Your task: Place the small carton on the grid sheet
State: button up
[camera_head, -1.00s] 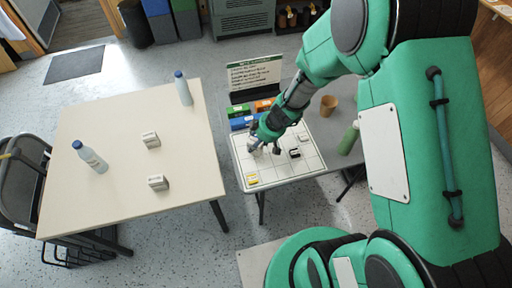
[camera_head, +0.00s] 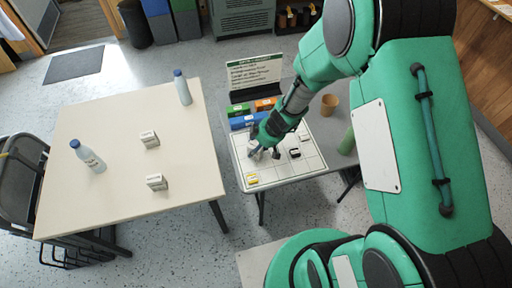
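The grid sheet (camera_head: 310,164) lies on the grey table at centre, white with thin dark lines. My gripper (camera_head: 263,153) is low over its left part, pointing down. Its fingers look apart, with something pale at the left fingertip; I cannot tell whether they hold it. Two small white cartons stand apart on the cream table at left, one farther back (camera_head: 149,139) and one nearer (camera_head: 157,182). A yellow-and-white small box (camera_head: 252,179) sits at the sheet's near left corner. A black-and-white small box (camera_head: 294,153) and a white one (camera_head: 304,138) are on its right part.
Blue (camera_head: 241,122), green (camera_head: 238,110) and orange (camera_head: 265,104) boxes stand behind the sheet, before a sign (camera_head: 254,72). A tan cup (camera_head: 329,104) and green bottle (camera_head: 347,141) stand to the right. Two bottles (camera_head: 88,156) (camera_head: 182,87) stand on the cream table (camera_head: 120,110).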

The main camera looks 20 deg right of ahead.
jog(key=shift+o, duration=0.7)
jog(key=shift+r+p, duration=0.25)
jog(key=shift+p, duration=0.1)
jog(key=shift+d+r, duration=0.1)
jog(key=shift+r, duration=0.3)
jog(key=p+v, duration=0.2)
jog(key=v, duration=0.9)
jog(key=shift+p, duration=0.3)
jog(key=shift+s, duration=0.15)
